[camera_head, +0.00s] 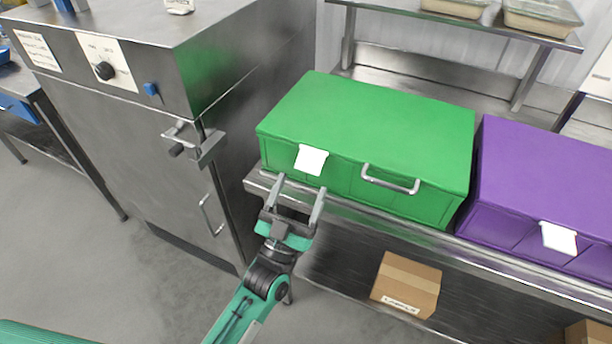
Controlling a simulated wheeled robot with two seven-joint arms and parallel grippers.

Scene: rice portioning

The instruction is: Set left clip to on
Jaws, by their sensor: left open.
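A white clip (311,159) sits on the front of a green box (372,135), left of that box's metal handle (390,181). It lies at the lid's front edge and hangs down over the front face. Whether it is fastened cannot be told. Another white clip (558,238) is on the front of a purple box (545,180) at the right. My left gripper (301,184) is open and empty, just in front of and below the green box's clip, its two fingers pointing toward the box. A gap shows between fingers and clip. My right gripper is not in view.
Both boxes stand on a metal table (262,183). A steel cabinet (130,130) with a knob (104,71) and door latch (190,140) stands close on the left. A cardboard box (407,284) is on the lower shelf. Trays (540,14) sit on a raised back shelf.

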